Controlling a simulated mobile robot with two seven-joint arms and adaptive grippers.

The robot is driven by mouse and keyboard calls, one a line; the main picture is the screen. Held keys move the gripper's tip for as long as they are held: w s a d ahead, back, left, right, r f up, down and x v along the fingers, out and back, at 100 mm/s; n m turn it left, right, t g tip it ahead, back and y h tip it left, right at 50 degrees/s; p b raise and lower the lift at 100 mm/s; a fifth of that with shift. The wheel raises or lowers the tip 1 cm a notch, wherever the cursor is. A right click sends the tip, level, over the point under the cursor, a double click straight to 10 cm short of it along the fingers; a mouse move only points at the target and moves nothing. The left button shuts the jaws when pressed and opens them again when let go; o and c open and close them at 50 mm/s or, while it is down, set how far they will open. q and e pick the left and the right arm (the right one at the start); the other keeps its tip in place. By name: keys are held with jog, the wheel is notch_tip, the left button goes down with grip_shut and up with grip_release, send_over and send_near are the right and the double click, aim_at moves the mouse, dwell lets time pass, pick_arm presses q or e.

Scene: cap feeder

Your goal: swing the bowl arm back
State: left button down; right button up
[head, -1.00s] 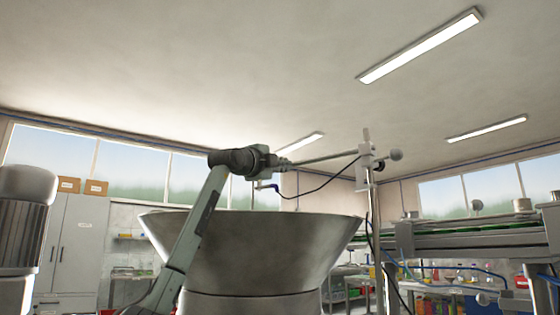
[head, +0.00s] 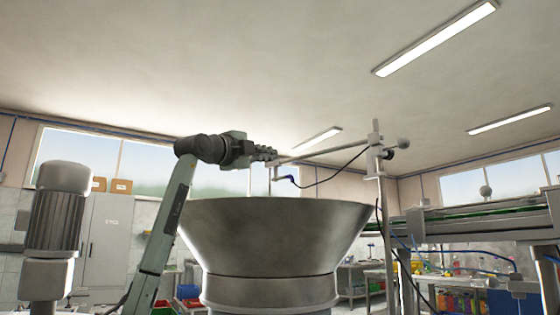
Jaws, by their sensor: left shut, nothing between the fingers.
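The bowl arm (head: 325,149) is a thin grey rod. It reaches left from an upright post (head: 384,220) over the large metal bowl (head: 270,235). A blue fitting (head: 290,181) with a dark hose hangs near its left end. My left gripper (head: 270,154) is above the bowl, at the left end of the rod. It is shut, with nothing seen between its fingers. The fingertips overlap or adjoin the rod end in this view; I cannot tell whether they touch. My right gripper is out of view.
A grey motor-like cylinder (head: 56,222) stands at the left. A conveyor (head: 480,217) with a green strip runs at the right. Cabinets (head: 108,238) and shelves are behind. The space above the bowl and rod is clear.

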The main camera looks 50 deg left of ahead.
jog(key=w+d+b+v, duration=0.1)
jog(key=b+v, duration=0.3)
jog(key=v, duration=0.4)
pick_arm(q)
jog(key=m+h+p, duration=0.1)
jog(key=h+p, duration=0.1)
jog(key=p, duration=0.1)
send_near(302, 157)
jog(key=w+p, duration=0.1)
jog(key=w, duration=0.2)
jog(key=w+r+p, duration=0.1)
jog(key=w, duration=0.1)
jog(key=shift+w+a+p, duration=0.15)
jog(key=shift+w+p, duration=0.15)
jog(key=shift+w, duration=0.6)
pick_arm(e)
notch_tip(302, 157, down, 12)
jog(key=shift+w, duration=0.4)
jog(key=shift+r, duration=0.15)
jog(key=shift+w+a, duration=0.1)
